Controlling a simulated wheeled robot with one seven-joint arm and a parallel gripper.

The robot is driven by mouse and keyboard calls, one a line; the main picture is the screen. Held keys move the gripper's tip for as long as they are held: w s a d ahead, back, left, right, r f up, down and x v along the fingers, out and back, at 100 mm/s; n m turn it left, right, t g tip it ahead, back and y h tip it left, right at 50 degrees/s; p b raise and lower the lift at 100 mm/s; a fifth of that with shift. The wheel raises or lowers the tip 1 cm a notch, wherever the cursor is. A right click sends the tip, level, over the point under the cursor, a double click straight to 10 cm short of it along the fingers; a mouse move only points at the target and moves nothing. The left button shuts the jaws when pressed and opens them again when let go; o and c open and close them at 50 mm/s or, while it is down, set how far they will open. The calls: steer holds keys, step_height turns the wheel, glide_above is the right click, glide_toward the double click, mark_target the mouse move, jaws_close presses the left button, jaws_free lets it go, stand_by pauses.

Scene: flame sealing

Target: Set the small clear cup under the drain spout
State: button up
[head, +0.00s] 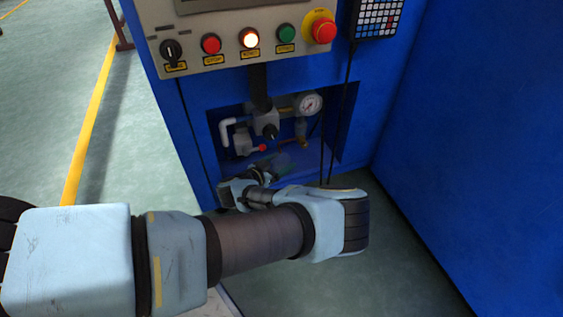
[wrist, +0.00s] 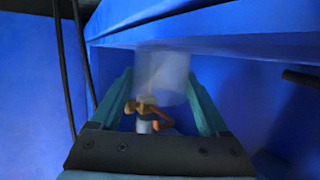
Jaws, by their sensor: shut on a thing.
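My gripper (wrist: 160,82) is shut on the small clear cup (wrist: 162,72), which shows as a pale, see-through block between its two teal fingers. In the head view my gripper (head: 266,170) is at the opening of the blue cabinet's recess, and the cup (head: 283,161) is only faintly visible by its fingertips. A brass fitting (head: 303,142), perhaps the drain spout, sits low in the recess below the gauge. A brass fitting (wrist: 148,107) also shows between the fingers in the wrist view. I cannot tell whether the cup is directly under the spout.
The recess (head: 343,125) holds a pressure gauge (head: 309,104), a white pipe (head: 226,132) and a red-tipped valve (head: 262,148). Dark cables (head: 334,130) hang in front of its right side. A button panel (head: 220,60) is above. A blue wall (head: 480,130) stands at right.

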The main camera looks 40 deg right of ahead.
steer(key=o, duration=1.2)
steer(key=shift+f, duration=0.1)
steer(key=shift+a+r, duration=0.1)
steer(key=shift+r, duration=0.1)
steer(key=p+v, duration=0.4)
steer(key=v, duration=0.7)
steer(key=shift+a, duration=0.35)
steer(key=shift+s+a, duration=0.1)
steer(key=shift+a, duration=0.05)
